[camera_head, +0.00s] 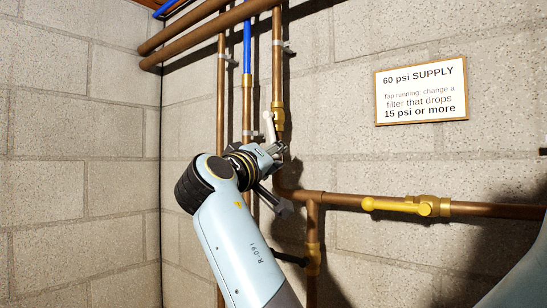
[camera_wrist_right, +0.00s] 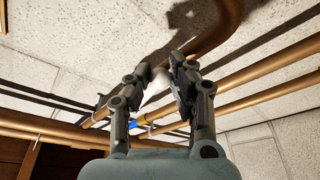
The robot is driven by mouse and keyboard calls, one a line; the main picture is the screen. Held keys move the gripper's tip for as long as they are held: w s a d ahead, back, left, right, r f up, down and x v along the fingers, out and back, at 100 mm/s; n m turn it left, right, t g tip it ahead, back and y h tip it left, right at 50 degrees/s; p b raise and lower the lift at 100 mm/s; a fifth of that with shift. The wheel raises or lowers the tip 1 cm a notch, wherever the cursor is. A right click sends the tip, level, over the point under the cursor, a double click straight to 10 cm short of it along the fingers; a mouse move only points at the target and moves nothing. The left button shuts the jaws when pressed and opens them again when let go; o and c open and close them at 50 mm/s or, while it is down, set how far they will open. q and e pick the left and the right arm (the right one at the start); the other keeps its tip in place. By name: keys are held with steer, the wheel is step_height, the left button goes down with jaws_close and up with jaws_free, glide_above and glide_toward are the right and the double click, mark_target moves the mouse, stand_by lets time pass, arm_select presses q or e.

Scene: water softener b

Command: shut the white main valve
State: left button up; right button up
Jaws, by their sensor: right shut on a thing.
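The white main valve's handle (camera_head: 269,126) stands nearly upright in front of a vertical copper pipe, beside its brass body (camera_head: 279,117). My right gripper (camera_head: 279,149) is at the handle's lower part and is shut on it. The gripper hides that lower end. In the right wrist view, the white handle (camera_wrist_right: 156,84) shows blurred between the two fingers of my right gripper (camera_wrist_right: 160,72). My left gripper is not in view.
A yellow-handled valve (camera_head: 400,206) lies along the horizontal copper pipe (camera_head: 490,210) to the right. Vertical pipes stand close behind my right arm. A supply sign (camera_head: 421,90) hangs on the block wall.

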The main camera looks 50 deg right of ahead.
steer(key=shift+s+r, duration=0.1)
steer(key=shift+r, duration=0.2)
steer(key=shift+s+d+r+p, duration=0.1)
steer(key=shift+s+r+p, duration=0.25)
steer(key=shift+s, duration=0.75)
